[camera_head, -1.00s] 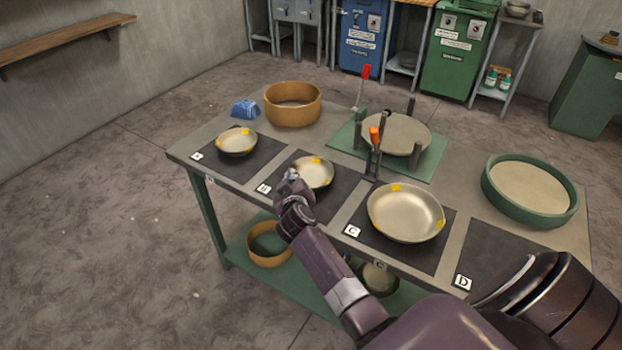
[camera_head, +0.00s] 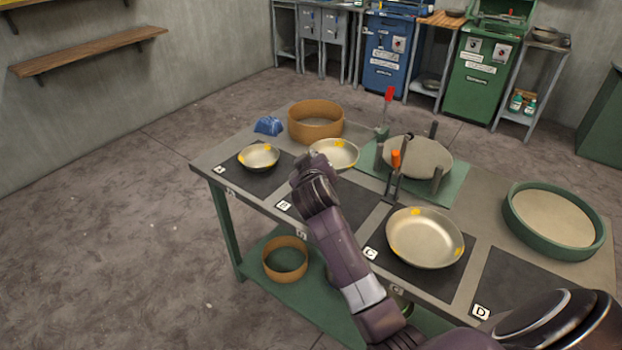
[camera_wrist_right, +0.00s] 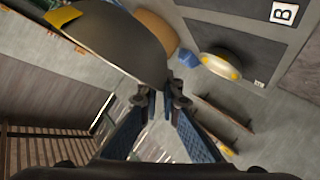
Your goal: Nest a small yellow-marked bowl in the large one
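The small bowl with yellow marks (camera_head: 259,156) sits on mat A. The mid-sized yellow-marked bowl (camera_head: 336,152) is in the air above mat B, held by its near rim in my right gripper (camera_head: 312,165). In the right wrist view, the gripper's fingers (camera_wrist_right: 163,100) close on the rim of this bowl (camera_wrist_right: 115,40), which fills the upper left. The small bowl also shows there (camera_wrist_right: 220,66). The large yellow-marked bowl (camera_head: 425,238) sits on mat C, right of my right gripper. The fingertips are mostly hidden in the head view. My left gripper is not in view.
Mat D (camera_head: 515,283) is bare. A green-rimmed round tray (camera_head: 585,246), a wooden ring (camera_head: 316,133), a blue block (camera_head: 268,125) and a round plate among dark posts (camera_head: 418,155) stand behind the mats. An orange-tipped upright (camera_head: 395,162) stands close behind mat C.

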